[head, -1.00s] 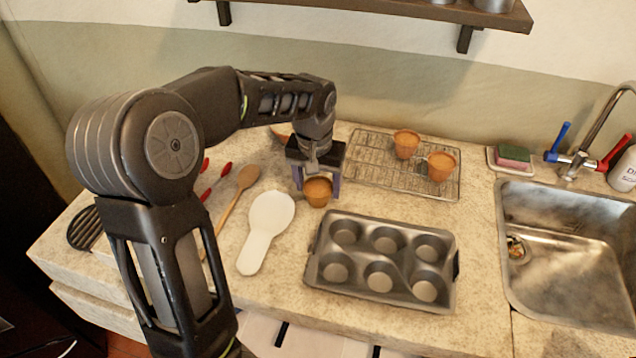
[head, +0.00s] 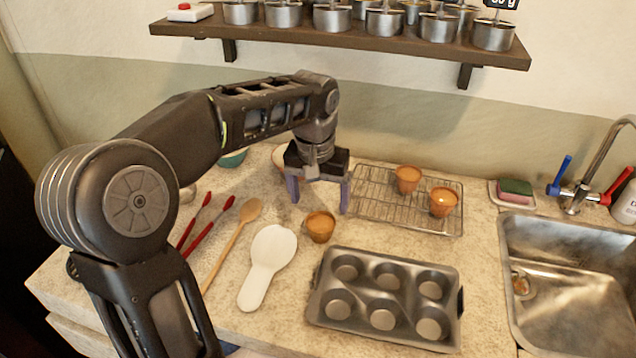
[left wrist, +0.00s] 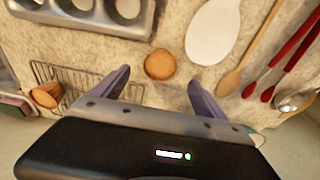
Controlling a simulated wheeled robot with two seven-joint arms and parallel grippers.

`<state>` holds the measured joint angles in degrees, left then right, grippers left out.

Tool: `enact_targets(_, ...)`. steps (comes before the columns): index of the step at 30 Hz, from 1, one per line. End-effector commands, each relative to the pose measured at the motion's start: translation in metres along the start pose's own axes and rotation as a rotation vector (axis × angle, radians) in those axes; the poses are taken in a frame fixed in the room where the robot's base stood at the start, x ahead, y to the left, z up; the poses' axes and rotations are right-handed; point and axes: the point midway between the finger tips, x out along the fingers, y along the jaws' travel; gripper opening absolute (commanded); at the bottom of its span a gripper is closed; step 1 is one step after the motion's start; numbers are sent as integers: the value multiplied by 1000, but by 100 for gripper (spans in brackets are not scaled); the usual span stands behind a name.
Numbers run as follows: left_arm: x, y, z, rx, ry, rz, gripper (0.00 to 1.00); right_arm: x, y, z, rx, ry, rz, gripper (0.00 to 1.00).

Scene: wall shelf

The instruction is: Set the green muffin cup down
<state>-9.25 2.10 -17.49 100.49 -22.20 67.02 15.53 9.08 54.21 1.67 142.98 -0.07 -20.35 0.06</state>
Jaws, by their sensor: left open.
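No muffin cup in view looks green; those I see are orange-brown. One muffin cup (head: 320,227) stands upright on the counter between the white spoon rest and the wire rack. It also shows in the left wrist view (left wrist: 160,64). My left gripper (head: 318,196) is open and empty, its fingers apart above and behind that cup, not touching it. The left wrist view shows the cup just beyond the two fingertips. Two more muffin cups stand on the wire rack (head: 375,213), one farther back (head: 407,180) and one to the right (head: 444,201). My right gripper is not in view.
An empty muffin tin (head: 386,297) lies in front of the rack. A white spoon rest (head: 268,262), wooden spoon (head: 233,240) and red-handled tongs (head: 208,227) lie left. A sink (head: 570,285) is at right. A shelf with metal canisters (head: 345,36) hangs above.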

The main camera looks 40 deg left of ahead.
Motion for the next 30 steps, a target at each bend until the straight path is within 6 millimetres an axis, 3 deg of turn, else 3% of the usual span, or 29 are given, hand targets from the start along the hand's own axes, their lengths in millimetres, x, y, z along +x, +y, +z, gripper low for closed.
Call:
enact_targets(3, -24, 0, -1, 0, 3, 1, 83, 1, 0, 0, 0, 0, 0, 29)
enact_targets(9, -46, 0, 0, 0, -1, -1, 83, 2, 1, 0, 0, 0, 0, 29)
enact_targets(28, -49, 0, 0, 0, -1, -1, 83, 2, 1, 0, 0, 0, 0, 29)
enact_targets(30, -48, 0, 0, -2, -2, -3, 78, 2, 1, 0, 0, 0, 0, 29)
